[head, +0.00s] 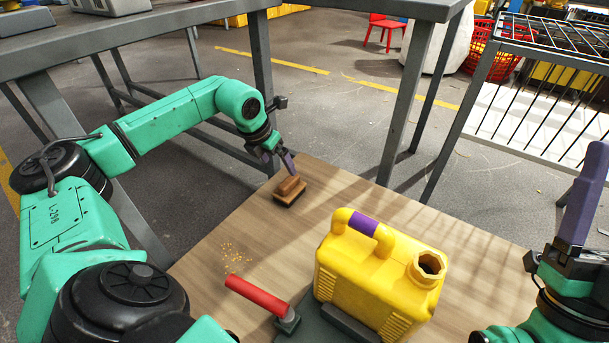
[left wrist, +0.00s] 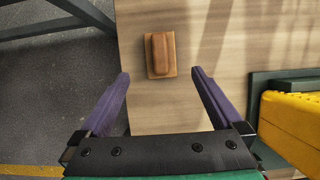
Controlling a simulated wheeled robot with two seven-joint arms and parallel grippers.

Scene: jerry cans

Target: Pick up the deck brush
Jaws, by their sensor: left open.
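The deck brush (head: 290,190) is a small brown wooden block with a raised grip on top, lying near the far left corner of the wooden table. It also shows in the left wrist view (left wrist: 160,54), ahead of the fingertips and between their lines. My left gripper (head: 279,165) is open and empty, just above and behind the brush in the head view. In the left wrist view its purple fingers (left wrist: 160,75) are spread apart, with nothing between them. My right gripper (head: 583,195) is at the right edge, pointing up; its jaw opening is unclear.
A yellow jerry can (head: 375,275) with a purple handle band stands on a dark base on the table (head: 215,265). A red-handled lever (head: 258,295) is left of it, near some yellow crumbs (head: 235,255). A grey metal bench (head: 130,45) stands behind. The table around the brush is clear.

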